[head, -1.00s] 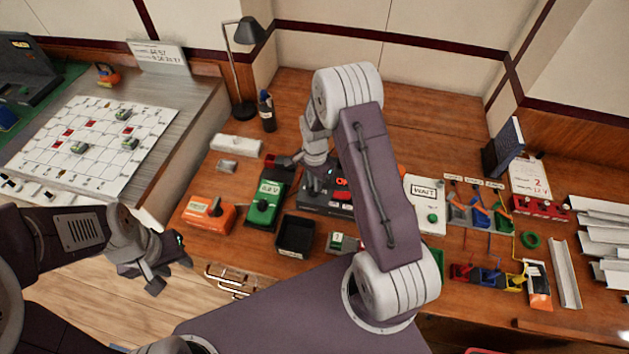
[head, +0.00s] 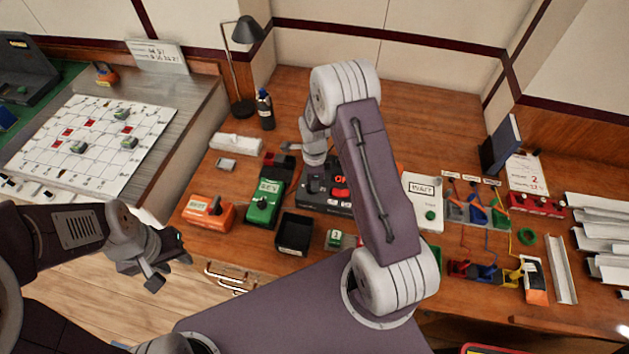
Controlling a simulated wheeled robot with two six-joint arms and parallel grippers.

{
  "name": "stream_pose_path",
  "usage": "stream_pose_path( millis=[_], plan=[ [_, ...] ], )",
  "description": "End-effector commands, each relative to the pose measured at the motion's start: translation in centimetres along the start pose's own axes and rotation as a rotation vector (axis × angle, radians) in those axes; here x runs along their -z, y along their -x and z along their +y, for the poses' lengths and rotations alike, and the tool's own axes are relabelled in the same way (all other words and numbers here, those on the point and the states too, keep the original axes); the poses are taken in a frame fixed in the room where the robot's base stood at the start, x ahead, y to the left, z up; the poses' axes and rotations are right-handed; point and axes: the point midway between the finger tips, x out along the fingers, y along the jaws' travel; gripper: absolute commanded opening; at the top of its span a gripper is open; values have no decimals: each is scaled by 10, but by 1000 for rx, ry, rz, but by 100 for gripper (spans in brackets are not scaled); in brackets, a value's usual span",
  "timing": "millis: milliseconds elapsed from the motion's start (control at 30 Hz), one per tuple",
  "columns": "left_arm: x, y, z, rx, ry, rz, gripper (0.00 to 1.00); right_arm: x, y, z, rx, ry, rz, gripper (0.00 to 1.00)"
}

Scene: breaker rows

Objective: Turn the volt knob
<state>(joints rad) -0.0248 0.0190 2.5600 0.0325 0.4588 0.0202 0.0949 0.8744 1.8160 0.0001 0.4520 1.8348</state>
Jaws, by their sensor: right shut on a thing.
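A black box (head: 338,208) with red switches and partly hidden lettering stands in the middle of the wooden bench. My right gripper (head: 308,173) reaches down at its back left part and is shut on what looks like a dark knob there. The fingers and the knob are small and mostly hidden, so the knob's angle does not show. A green box (head: 265,207) with a dark knob and a display stands to the left. My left gripper (head: 165,272) hangs over the floor in front of the bench, away from the boxes; its jaw gap is unclear.
An orange box (head: 207,211) with a knob, an open black tray (head: 294,235) and a small green block (head: 335,238) stand near the front edge. Coloured breakers and wires (head: 487,271) lie to the right. A lamp (head: 245,105) stands at the back left.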

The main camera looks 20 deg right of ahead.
Motion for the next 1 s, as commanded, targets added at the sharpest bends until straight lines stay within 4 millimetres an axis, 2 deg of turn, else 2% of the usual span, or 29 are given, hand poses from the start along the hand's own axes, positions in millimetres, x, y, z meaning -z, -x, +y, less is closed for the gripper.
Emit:
stream_pose_path(
  millis=[633, 667, 700, 733, 1000],
  plan=[
    [0, 1, 0, 0, 0, 0, 36, 0, 2, -2, 6, -43, -2, 0],
    [0, 1, 0, 0, 0, 0, 36, 0, 2, -2, 6, -43, -2, 20],
    [0, 1, 0, 0, 0, 0, 36, 0, 2, -2, 5, -43, -2, 31],
    [0, 1, 0, 0, 0, 0, 36, 0, 1, -2, 5, -43, -2, 34],
    [0, 0, 0, 0, 0, 0, 36, 0, 1, 0, 2, -41, -1, 34]
  ],
)
